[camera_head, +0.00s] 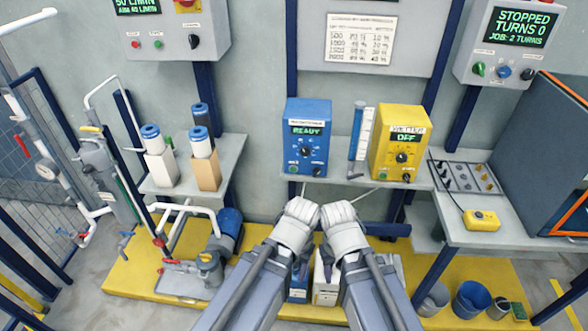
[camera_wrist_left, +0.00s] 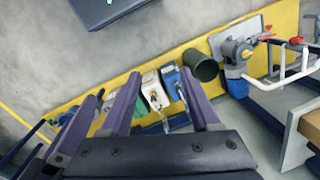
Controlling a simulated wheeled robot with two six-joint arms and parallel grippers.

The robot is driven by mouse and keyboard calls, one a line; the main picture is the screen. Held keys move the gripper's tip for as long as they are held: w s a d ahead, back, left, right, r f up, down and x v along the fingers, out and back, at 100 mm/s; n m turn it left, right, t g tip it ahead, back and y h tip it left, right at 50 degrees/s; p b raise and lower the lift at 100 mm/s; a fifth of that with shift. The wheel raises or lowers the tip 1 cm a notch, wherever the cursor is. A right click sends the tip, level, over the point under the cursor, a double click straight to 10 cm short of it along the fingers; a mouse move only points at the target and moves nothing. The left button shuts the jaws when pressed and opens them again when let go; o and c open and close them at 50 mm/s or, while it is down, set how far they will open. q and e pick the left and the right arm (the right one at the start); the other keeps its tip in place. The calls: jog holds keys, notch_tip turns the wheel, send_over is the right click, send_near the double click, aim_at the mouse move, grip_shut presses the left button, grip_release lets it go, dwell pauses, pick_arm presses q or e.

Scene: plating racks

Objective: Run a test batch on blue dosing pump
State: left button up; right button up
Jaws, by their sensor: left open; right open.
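The blue dosing pump (camera_head: 306,138) stands on the wall shelf at the middle of the head view. Its screen reads READY, and it has a dark dial and small buttons below. My arms reach up from the bottom, wrists side by side in front of the shelf and apart from the pump. My right gripper (camera_head: 325,255) is open, mostly hidden under its wrist. My left gripper (camera_wrist_left: 158,84) shows in the left wrist view, open and empty, its fingers apart above the floor-level containers. I see nothing held.
A yellow pump (camera_head: 399,142) reading OFF and a blue-marked cylinder (camera_head: 361,132) stand right of the blue pump. A posted table (camera_head: 361,38) hangs above. A panel (camera_head: 515,40) at right reads STOPPED, TURNS 0, JOB: 2 TURNS. White blue-capped cartridges (camera_head: 152,140) stand on the left shelf.

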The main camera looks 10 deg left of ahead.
dwell(0.3)
pick_arm(q)
grip_shut()
dwell(0.4)
dwell(1.2)
